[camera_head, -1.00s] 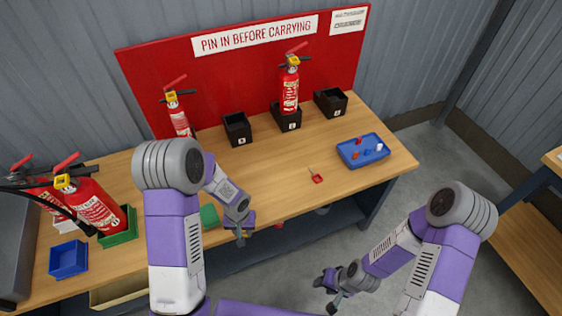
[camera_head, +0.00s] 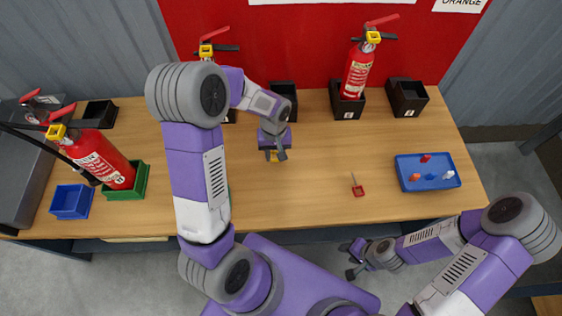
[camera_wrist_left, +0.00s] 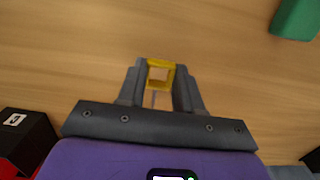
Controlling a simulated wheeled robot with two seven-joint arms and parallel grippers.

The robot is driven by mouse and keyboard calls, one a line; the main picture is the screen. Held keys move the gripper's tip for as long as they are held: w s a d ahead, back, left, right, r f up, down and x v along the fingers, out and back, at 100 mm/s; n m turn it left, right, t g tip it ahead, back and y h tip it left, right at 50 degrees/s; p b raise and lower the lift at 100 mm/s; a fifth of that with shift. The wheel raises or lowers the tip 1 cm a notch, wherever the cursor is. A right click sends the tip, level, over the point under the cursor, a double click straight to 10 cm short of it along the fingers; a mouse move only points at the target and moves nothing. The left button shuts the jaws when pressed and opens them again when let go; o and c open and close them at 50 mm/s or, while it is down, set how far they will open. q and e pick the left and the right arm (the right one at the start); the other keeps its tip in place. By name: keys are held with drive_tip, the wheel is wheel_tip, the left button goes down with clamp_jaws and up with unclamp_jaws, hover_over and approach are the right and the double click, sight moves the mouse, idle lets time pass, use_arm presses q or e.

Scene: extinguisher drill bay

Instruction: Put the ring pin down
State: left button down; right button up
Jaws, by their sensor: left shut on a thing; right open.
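The ring pin (camera_wrist_left: 163,63) has a yellow, roughly square ring with a thin grey shank. In the left wrist view it sits between the two fingertips of my left gripper (camera_wrist_left: 157,80), which is shut on it. In the head view my left gripper (camera_head: 275,156) is over the middle of the wooden table (camera_head: 310,190), with a bit of yellow at its tips. Whether the pin touches the table I cannot tell. My right gripper (camera_head: 354,260) is open and empty, in front of the table's front edge.
A red-headed pin (camera_head: 358,190) lies on the table to the right. A blue tray (camera_head: 427,186) holds small coloured pieces. Extinguishers (camera_head: 358,72) stand at the back and a red one (camera_head: 100,160) at the left in a green holder (camera_head: 128,190). The table between is clear.

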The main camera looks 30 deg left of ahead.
sight(276, 167)
use_arm(q)
wheel_tip(276, 167, down, 5)
drive_tip(key=shift+b, duration=0.65)
drive_tip(key=shift+w+f, duration=0.1)
drive_tip(key=shift+f, duration=0.1)
drive_tip(key=shift+f, duration=0.2)
drive_tip(key=c, duration=0.8)
unclamp_jaws()
drive_tip(key=shift+o, duration=0.2)
drive_tip(key=shift+r, duration=0.15)
